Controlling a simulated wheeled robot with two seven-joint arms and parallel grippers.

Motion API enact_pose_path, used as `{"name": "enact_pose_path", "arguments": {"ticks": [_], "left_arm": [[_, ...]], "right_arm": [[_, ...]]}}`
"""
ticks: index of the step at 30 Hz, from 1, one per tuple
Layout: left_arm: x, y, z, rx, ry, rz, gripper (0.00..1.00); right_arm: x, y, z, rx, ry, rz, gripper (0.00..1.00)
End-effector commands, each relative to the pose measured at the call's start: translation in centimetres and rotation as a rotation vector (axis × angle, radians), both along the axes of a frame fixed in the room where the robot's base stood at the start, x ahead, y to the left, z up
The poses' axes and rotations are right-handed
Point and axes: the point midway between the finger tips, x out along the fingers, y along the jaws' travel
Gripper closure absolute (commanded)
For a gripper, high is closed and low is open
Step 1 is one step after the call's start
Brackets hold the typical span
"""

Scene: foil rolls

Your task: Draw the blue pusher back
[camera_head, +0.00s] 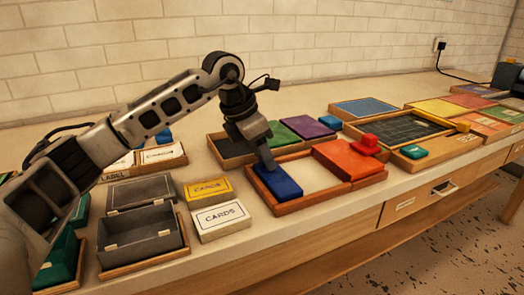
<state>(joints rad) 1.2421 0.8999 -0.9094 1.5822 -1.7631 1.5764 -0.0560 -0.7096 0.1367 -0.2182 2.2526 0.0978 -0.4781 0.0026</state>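The wooden tray (312,207) lies on the counter near its front edge. A flat blue block (279,182), which looks like the blue pusher, sits at the tray's left end. My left gripper (268,163) points down at the back of this block and its tip meets or nearly meets it. The fingers look close together, but I cannot tell whether they hold any part of the block. A pale bare strip (311,175) separates the blue block from a red block (343,160) at the tray's right end. My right gripper is not in view.
A red knob piece (369,143) stands at the red block's back right. Behind are a green panel (281,135) and a purple panel (308,127). To the left are yellow and white card boxes (221,219) and a grey open box (143,238). The brick wall (300,40) runs behind.

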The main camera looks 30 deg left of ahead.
Motion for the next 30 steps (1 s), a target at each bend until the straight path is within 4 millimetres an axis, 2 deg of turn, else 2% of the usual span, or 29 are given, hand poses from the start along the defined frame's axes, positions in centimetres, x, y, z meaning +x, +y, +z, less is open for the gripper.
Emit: {"name": "enact_pose_path", "arguments": {"ticks": [7,11,14,24,30], "left_arm": [[0.0,-0.1,0.0,-0.002,-0.001,0.0,0.55],[-0.2,0.1,0.7,-0.002,-0.003,0.0,0.55],[-0.6,0.4,2.1,-0.002,-0.006,0.001,0.55],[-3.1,2.3,9.7,-0.002,-0.007,0.001,0.55],[-4.3,3.1,13.1,-0.002,-0.005,0.0,0.55]], "right_arm": [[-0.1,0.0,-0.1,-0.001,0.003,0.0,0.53],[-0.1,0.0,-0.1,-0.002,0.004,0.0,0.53],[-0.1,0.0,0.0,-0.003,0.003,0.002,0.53],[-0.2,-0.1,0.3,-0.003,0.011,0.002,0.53],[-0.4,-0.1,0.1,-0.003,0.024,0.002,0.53]]}}
